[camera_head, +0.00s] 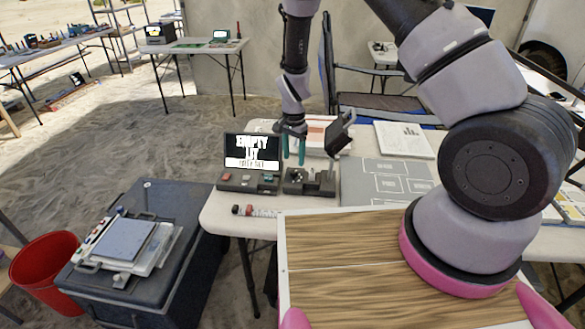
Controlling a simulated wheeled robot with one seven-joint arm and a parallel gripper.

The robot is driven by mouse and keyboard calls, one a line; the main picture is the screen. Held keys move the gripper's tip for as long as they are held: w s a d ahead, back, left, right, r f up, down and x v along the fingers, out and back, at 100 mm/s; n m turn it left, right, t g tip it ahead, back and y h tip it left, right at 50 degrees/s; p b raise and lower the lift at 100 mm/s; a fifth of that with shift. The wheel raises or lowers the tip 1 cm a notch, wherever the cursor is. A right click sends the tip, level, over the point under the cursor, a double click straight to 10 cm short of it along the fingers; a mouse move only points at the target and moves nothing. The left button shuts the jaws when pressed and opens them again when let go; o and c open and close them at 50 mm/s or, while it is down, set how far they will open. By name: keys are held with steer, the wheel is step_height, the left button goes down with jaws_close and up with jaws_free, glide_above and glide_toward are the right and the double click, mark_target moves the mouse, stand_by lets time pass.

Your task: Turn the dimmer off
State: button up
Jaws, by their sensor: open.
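My gripper (294,158) hangs in the head view with its two teal fingers pointing down and apart, open and empty. It is over a small dark control box (322,190) with a raised block and small parts on top. Left of that box is a dark console (248,187) with a red button and other small controls. A lit screen (252,149) with white text stands at its back. The dimmer cannot be made out for certain among these small controls. I cannot tell whether the fingertips touch anything.
The boxes stand on a white table (221,217). A small red-and-white item (258,212) lies in front of them. A grey sheet with outlined rectangles (385,181) and papers (404,140) lie to the right. A wood-grained board (340,252) fills the near side.

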mark_target(294, 171)
step_height(294, 171, down, 5)
steer(key=shift+d+f, duration=0.1)
steer(key=shift+f, duration=0.05)
jaws_close()
